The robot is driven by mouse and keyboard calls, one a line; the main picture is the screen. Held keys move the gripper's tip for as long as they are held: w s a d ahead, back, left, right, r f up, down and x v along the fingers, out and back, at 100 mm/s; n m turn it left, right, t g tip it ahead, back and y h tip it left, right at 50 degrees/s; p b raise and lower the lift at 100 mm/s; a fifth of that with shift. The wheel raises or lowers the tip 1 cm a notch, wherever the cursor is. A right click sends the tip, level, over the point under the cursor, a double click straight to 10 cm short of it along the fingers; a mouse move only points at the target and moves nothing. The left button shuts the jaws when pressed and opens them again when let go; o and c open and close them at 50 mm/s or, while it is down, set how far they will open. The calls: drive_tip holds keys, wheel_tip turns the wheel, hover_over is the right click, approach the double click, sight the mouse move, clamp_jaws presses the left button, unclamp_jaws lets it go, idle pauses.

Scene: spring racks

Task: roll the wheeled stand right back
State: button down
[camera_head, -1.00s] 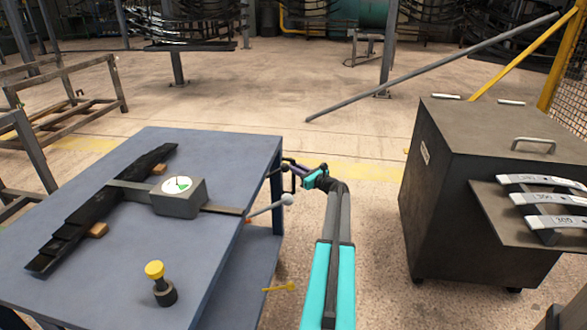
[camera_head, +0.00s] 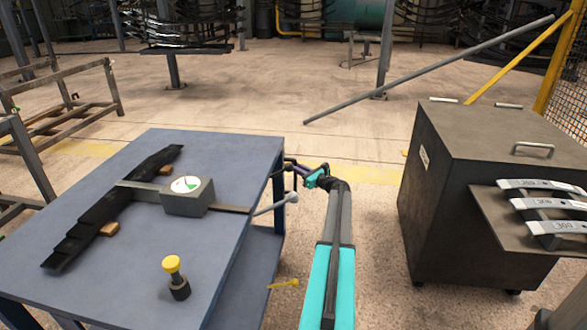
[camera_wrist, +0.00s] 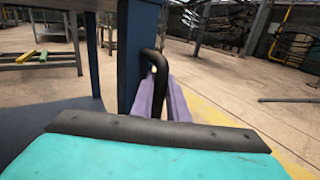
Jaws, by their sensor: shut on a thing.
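The stand appears to be the blue-grey table (camera_head: 235,165) at left in the head view, with a lower shelf (camera_head: 245,265); its wheels are out of view. My gripper (camera_head: 296,170) is at its far right corner, beside the leg. In the wrist view its purple fingers (camera_wrist: 165,98) are shut on a bent black handle (camera_wrist: 150,56) fixed to the blue leg (camera_wrist: 137,50). On the table lie a dark stack of spring leaves (camera_head: 95,225), a grey box with a round dial (camera_head: 187,200) and a yellow-topped plunger (camera_head: 176,275).
A dark cabinet on casters (camera_head: 460,200) stands at right, with a shelf of numbered leaves (camera_head: 540,205). A long grey pole (camera_head: 430,70) slants across behind. A metal frame (camera_head: 70,120) stands at far left. Open floor (camera_head: 240,90) lies behind the table.

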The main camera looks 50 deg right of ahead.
drive_tip(key=shift+w+d+r, duration=0.1)
drive_tip(key=shift+d+r, duration=0.05)
drive_tip(key=shift+d, duration=0.15)
drive_tip(key=c, duration=2.2)
unclamp_jaws()
drive_tip(key=o, duration=0.5)
drive_tip(key=shift+a, duration=0.1)
drive_tip(key=s, duration=0.4)
drive_tip(key=s+a+p, duration=0.1)
drive_tip(key=s, duration=0.4)
drive_tip(key=s+p, duration=0.1)
drive_tip(key=s, duration=0.3)
drive_tip(key=shift+s+a, duration=0.25)
drive_tip(key=shift+s, duration=0.1)
